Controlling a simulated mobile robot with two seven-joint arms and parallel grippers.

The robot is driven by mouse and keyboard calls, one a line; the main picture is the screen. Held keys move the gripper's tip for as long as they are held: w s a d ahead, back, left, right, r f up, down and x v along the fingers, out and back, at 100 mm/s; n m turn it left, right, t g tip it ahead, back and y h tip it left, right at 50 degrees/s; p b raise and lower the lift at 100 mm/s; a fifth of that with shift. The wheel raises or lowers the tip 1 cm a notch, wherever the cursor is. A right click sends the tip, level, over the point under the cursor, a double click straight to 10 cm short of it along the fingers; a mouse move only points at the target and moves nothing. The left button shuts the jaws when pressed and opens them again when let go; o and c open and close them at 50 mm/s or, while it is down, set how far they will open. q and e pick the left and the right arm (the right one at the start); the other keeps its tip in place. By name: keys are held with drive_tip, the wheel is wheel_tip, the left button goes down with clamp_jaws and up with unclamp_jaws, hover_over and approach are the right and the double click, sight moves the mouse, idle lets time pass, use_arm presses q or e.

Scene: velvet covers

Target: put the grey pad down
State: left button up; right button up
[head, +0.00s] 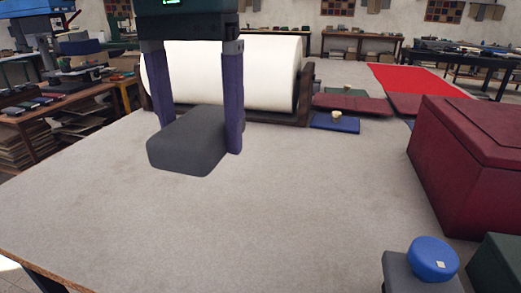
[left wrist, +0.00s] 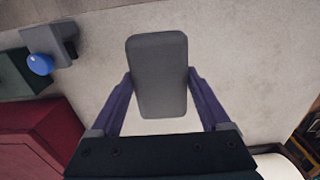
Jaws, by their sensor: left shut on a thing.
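The grey pad (head: 188,139) is a dark, rounded block in the head view, at the left of the table. My left gripper (head: 198,143) is shut on it, with one purple finger on each side. In the left wrist view the pad (left wrist: 158,75) lies between the two fingers of my left gripper (left wrist: 160,92) and sticks out past their tips. Whether its underside touches the table cannot be told. My right gripper is not in view.
The pale table (head: 270,215) is clear at the front and middle. A white roll (head: 268,75) in a dark wooden cradle stands behind the pad. A dark red box (head: 470,165) stands at the right. A blue round cushion (head: 433,258) sits on a grey block at the front right.

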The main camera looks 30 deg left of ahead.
sight(215, 268)
use_arm(q)
drive_tip(key=f+b, duration=0.1)
drive_tip(key=f, duration=0.5)
drive_tip(key=f+b, duration=0.1)
drive_tip(key=f, duration=0.6)
drive_tip(key=f+b, duration=0.1)
drive_tip(key=f, duration=0.6)
drive_tip(key=shift+s+a+f, duration=0.15)
drive_tip(key=shift+a, duration=0.15)
drive_tip(key=shift+f, duration=0.2)
drive_tip(key=o, duration=1.4)
drive_tip(key=shift+r, duration=0.1)
